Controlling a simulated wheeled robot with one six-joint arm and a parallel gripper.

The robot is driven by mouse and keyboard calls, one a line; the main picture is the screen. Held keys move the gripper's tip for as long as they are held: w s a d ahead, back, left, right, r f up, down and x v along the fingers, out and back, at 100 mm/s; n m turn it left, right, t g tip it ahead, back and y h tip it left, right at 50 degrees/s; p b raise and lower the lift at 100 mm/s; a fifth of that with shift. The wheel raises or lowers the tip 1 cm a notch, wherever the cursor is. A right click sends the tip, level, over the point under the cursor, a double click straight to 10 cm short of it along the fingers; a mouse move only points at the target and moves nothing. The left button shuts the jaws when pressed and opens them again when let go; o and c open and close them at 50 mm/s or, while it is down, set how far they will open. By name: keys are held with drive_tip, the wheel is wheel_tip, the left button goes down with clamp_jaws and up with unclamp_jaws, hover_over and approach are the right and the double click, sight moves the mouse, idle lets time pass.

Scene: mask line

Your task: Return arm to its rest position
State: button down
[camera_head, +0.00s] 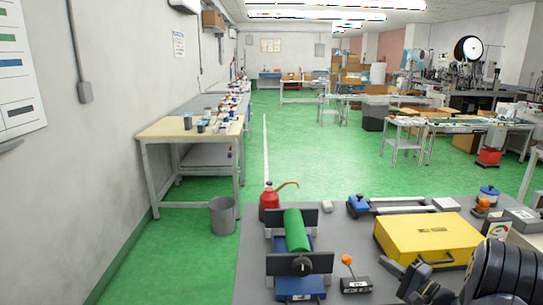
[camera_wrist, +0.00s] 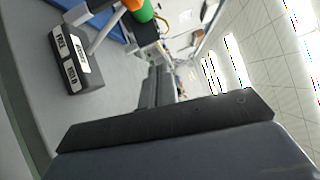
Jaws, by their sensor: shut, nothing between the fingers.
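My gripper (camera_head: 396,270) is at the lower right in the head view, above the grey table and just in front of the yellow case. It is shut with nothing in it. In the wrist view its dark fingers (camera_wrist: 157,85) lie together near the middle, and its dark body fills the bottom. My black arm shows at the lower right corner of the head view.
The grey table (camera_head: 253,245) carries a green cylinder (camera_head: 296,229) on a blue stand, a red can (camera_head: 269,197), an orange-knobbed lever block (camera_head: 355,284) and a yellow case (camera_head: 428,241). The lever block (camera_wrist: 76,64) also shows upper left in the wrist view.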

drive_tip(key=shift+m+t, duration=0.4)
drive_tip(key=shift+m, duration=0.2)
drive_tip(key=d, duration=0.1)
drive_tip(key=d+f, duration=0.1)
drive_tip(key=d, duration=0.1)
drive_tip(key=d+f, duration=0.1)
drive_tip(key=d, duration=0.1)
drive_tip(key=shift+s+f, duration=0.1)
drive_tip(key=shift+s, duration=0.3)
drive_tip(key=shift+b+v, duration=0.45)
drive_tip(key=shift+v, duration=1.6)
